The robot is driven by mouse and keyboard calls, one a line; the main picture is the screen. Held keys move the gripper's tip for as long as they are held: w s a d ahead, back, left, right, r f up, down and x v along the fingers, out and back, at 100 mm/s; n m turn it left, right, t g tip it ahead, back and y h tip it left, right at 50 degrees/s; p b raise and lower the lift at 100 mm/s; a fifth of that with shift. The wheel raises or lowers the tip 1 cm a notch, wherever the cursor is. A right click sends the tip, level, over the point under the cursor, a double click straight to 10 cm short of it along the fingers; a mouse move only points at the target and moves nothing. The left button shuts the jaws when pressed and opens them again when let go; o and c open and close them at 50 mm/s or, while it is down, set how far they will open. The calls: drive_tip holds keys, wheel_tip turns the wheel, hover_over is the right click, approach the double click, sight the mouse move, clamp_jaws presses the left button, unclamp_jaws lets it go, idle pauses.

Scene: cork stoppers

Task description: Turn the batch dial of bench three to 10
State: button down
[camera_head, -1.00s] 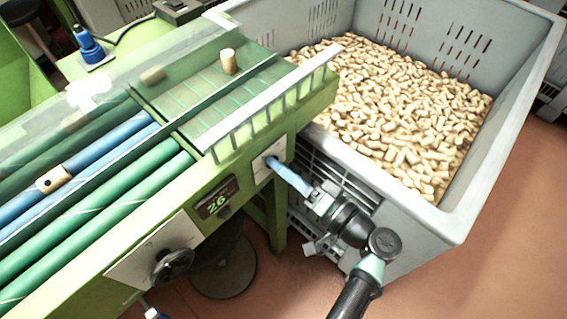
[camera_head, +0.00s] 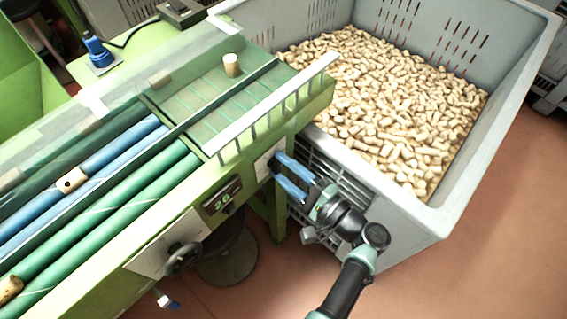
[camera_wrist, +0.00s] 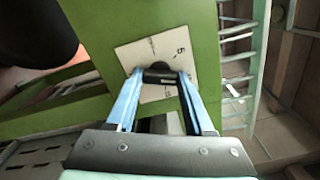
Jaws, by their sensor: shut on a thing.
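The batch dial is a small black knob (camera_wrist: 160,77) on a square white plate (camera_wrist: 153,52) with a printed scale; a "5" is legible at its upper right in the wrist view. The plate (camera_head: 263,166) also shows on the green bench's front in the head view, near its right end. My gripper (camera_wrist: 160,78) has its two blue fingers on either side of the knob, shut on it; it shows in the head view too (camera_head: 277,166). The knob is hidden by the fingers there. The pointer's exact setting cannot be read. A small display (camera_head: 222,196) left of the plate reads 26.
A large grey crate (camera_head: 447,222) full of corks stands right of the bench, close beside my arm. A black handwheel (camera_head: 183,258) sits on another white plate lower left. A round stool (camera_head: 228,255) is under the bench. Corks ride on green and blue rollers (camera_head: 130,205).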

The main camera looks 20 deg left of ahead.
drive_tip(key=shift+m, duration=0.6)
drive_tip(key=shift+p, duration=0.3)
drive_tip(key=shift+c, duration=1.4)
unclamp_jaws()
drive_tip(key=v, duration=1.3)
drive_tip(key=shift+b, duration=0.45)
drive_tip(key=shift+w, duration=0.1)
